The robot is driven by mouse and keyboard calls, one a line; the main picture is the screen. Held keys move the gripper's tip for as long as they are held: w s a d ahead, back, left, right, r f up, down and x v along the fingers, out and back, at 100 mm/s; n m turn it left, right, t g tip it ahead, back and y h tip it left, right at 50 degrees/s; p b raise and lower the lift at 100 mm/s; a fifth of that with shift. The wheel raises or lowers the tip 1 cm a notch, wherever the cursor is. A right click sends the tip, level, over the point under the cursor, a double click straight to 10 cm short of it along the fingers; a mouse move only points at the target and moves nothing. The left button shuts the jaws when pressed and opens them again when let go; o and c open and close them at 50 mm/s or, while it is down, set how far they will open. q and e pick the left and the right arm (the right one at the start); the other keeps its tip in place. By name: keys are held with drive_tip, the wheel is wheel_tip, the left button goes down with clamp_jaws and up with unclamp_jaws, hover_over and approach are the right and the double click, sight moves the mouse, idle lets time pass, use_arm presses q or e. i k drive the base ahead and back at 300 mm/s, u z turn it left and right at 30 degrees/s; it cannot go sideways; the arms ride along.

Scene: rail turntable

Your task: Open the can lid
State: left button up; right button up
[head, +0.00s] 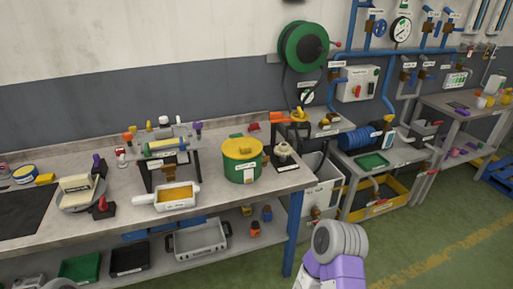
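A green can (242,173) with a yellow lid (242,149) stands upright on the workbench, near its right end. The lid sits on top of the can and looks closed. A small white label is on the can's front. No gripper can be made out. A purple and grey part of one of my arms rises at the bottom, right of the bench, apart from the can. Its gripper is not visible.
The workbench (225,205) holds a white tray (168,205) left of the can and a tool rack (166,150) behind that tray. A small device (283,154) stands close on the can's right. A lower shelf holds bins. Green floor (420,235) is open at right.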

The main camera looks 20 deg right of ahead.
sight(245, 146)
drive_tip(key=z, duration=1.75)
drive_tip(key=i, duration=1.2)
drive_tip(key=u, duration=1.4)
